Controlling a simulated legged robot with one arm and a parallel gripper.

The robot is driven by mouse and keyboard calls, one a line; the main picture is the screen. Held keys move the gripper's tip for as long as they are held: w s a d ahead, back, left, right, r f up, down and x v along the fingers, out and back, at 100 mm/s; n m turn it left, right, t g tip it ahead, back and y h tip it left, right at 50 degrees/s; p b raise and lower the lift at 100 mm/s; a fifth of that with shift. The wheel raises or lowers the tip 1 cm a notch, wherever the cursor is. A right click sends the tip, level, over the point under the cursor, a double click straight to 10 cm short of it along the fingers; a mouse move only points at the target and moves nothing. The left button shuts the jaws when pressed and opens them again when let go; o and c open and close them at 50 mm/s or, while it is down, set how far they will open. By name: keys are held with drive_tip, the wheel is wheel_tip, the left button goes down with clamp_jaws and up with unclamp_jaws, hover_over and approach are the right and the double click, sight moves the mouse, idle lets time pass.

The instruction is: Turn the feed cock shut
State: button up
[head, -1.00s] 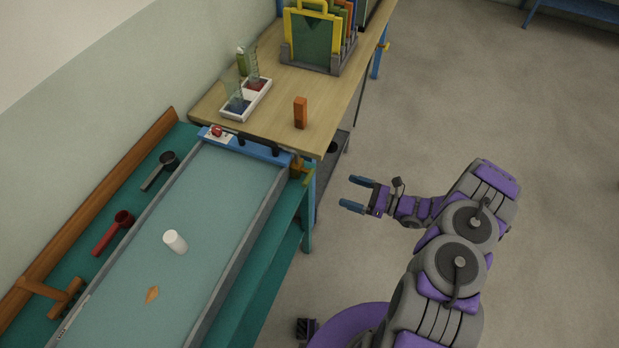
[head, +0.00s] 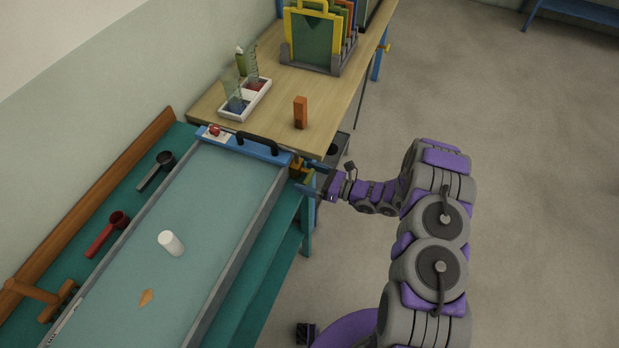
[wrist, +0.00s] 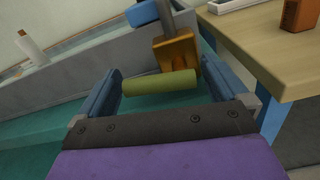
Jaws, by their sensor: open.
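My gripper (wrist: 158,70) is open around the handle. In the head view my gripper (head: 313,184) is at the cock and partly hides the handle.
The glass flume (head: 238,250) holds a white cylinder (head: 171,243) and an orange leaf-like piece (head: 146,298). The wooden table (head: 270,115), with an orange block (head: 300,112), stands just beyond the cock. Red (head: 108,234) and black (head: 156,171) scoops lie left.

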drive_tip(key=shift+c, duration=0.5)
drive_tip(key=c, duration=0.8)
drive_tip(key=shift+n, duration=0.3)
drive_tip(key=shift+f+n, duration=0.15)
drive_tip(key=shift+n, duration=0.35)
drive_tip(key=o, duration=0.9)
drive_tip(key=p+v, duration=0.3)
drive_tip(key=v, duration=1.4)
drive_tip(key=shift+d+p, duration=0.25)
drive_tip(key=shift+p, duration=0.1)
